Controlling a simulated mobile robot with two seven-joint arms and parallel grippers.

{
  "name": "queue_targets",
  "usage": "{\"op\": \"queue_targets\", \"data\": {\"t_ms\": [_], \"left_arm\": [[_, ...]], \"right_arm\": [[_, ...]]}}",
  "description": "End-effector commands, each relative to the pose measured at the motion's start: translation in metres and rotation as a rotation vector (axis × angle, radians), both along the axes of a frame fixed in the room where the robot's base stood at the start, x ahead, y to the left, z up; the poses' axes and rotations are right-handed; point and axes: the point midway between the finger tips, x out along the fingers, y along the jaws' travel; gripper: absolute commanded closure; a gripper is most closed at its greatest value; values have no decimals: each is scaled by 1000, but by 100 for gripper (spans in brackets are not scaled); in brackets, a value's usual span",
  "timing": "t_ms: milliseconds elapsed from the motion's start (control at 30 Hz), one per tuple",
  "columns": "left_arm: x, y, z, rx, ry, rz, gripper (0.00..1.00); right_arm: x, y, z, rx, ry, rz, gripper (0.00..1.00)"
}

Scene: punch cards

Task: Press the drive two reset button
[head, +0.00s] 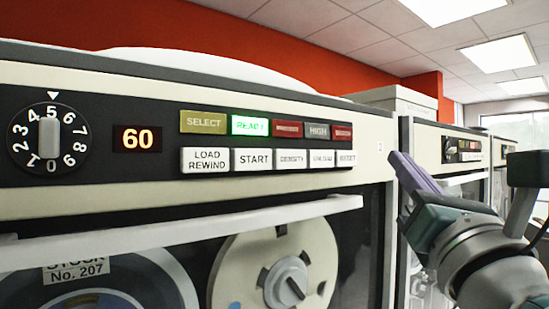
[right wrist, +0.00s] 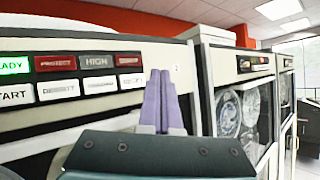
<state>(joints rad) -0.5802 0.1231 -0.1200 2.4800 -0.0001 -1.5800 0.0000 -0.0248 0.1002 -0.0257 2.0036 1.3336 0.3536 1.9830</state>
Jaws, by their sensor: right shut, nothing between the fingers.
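A tape drive's control panel (head: 90,185) fills the left of the head view. Its lower row has white buttons, and the rightmost is the RESET button (head: 346,158). The right wrist view also shows this button (right wrist: 132,81), left of my fingertips. My right gripper (head: 397,158) is shut and empty, its purple fingers at the panel's right end, to the right of RESET. The fingers (right wrist: 161,76) are together in the right wrist view, pointing at the panel's bare right end. I cannot tell whether they touch it. My left gripper is not in view.
A dial (head: 48,138) and an orange display (head: 137,139) reading 60 sit on the panel's left. A lit green READY light (head: 250,126) is above the buttons. A ledge (head: 180,231) juts out below. More drive cabinets (head: 455,150) stand to the right.

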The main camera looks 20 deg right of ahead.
Motion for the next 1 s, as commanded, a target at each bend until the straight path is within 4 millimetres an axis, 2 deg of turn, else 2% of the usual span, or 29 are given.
{"op": "queue_targets", "data": {"t_ms": [200,400,1000], "left_arm": [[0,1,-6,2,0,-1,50],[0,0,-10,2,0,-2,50],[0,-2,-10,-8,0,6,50]], "right_arm": [[28,10,-2,0,-2,-1,100],[42,15,-1,0,-1,0,100],[46,17,0,-2,0,0,100]]}}
